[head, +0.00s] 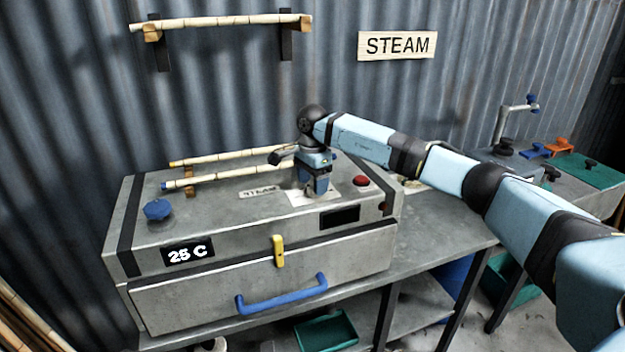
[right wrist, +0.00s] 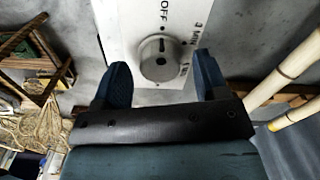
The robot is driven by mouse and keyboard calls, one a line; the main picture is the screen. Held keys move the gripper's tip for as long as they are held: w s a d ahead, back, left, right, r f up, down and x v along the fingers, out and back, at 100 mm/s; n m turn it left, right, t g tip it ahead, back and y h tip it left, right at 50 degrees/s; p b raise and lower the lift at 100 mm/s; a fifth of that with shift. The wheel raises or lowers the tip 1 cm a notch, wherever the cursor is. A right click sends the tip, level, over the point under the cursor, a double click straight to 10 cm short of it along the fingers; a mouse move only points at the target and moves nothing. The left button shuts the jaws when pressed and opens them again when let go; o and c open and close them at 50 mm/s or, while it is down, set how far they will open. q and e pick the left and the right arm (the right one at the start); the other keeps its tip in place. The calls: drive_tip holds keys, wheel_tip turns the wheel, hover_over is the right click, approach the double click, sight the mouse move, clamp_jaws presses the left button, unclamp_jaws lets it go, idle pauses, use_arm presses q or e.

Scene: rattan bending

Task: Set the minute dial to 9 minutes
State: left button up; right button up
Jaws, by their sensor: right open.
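The minute dial (right wrist: 157,66) is a round grey knob on a white plate (right wrist: 118,22) in the right wrist view. My right gripper (right wrist: 161,72) is open, with one blue finger on each side of the knob and gaps visible between. In the head view my right gripper (head: 317,188) points down over the white plate (head: 298,198) on top of the grey steam box (head: 225,235), hiding the dial. My left gripper is out of view.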

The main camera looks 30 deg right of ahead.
drive_tip(key=shift+f, duration=0.3)
drive_tip(key=c, duration=0.9)
drive_tip(key=shift+c, duration=0.2)
